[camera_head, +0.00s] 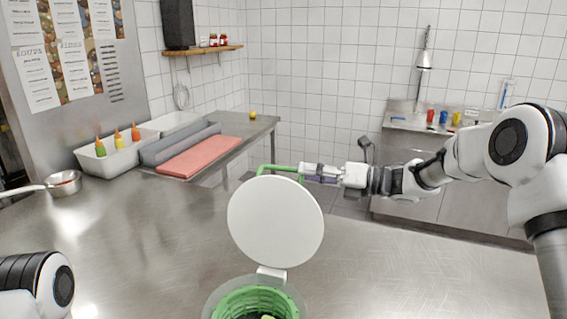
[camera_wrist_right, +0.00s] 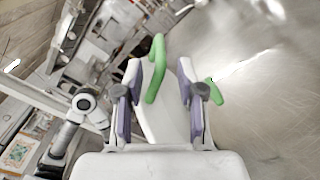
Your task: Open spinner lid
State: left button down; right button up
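The round white spinner lid (camera_head: 275,222) stands upright on its hinge at the back rim of the green spinner bowl (camera_head: 250,301), whose top is uncovered. Green bits show inside it. The lid's green crank handle (camera_head: 279,168) sticks up behind the lid. My right gripper (camera_head: 305,173) is beside the handle. In the right wrist view its two fingers are apart, with the green handle (camera_wrist_right: 156,68) in the gap between them and no clear contact. My left gripper is out of view; only part of my left arm shows at the lower left.
A metal pan (camera_head: 63,182) sits at the left. The steel counter (camera_head: 420,275) is clear to the right.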

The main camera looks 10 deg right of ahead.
aim_at(296, 171)
jog(key=p+x, duration=0.2)
jog(key=x, duration=0.4)
jog(key=shift+w+a+f, duration=0.15)
jog(key=shift+w+a, duration=0.1)
jog(key=shift+w, duration=0.05)
jog(key=shift+s+d, duration=0.1)
jog(key=shift+s, duration=0.3)
grip_shut()
jog(key=s+b, duration=0.1)
jog(key=b, duration=0.1)
jog(key=s+a+n+b, duration=0.1)
jog(key=b, duration=0.2)
jog(key=s+b, duration=0.1)
jog(key=b, duration=0.2)
jog(key=shift+s+a+r+n, duration=0.1)
jog(key=shift+a+r+n, duration=0.2)
jog(key=shift+a+n, duration=0.1)
jog(key=shift+s+a+r+b, duration=0.25)
jog(key=shift+s+r+b, duration=0.15)
jog(key=shift+b, duration=0.05)
jog(key=shift+r, duration=0.1)
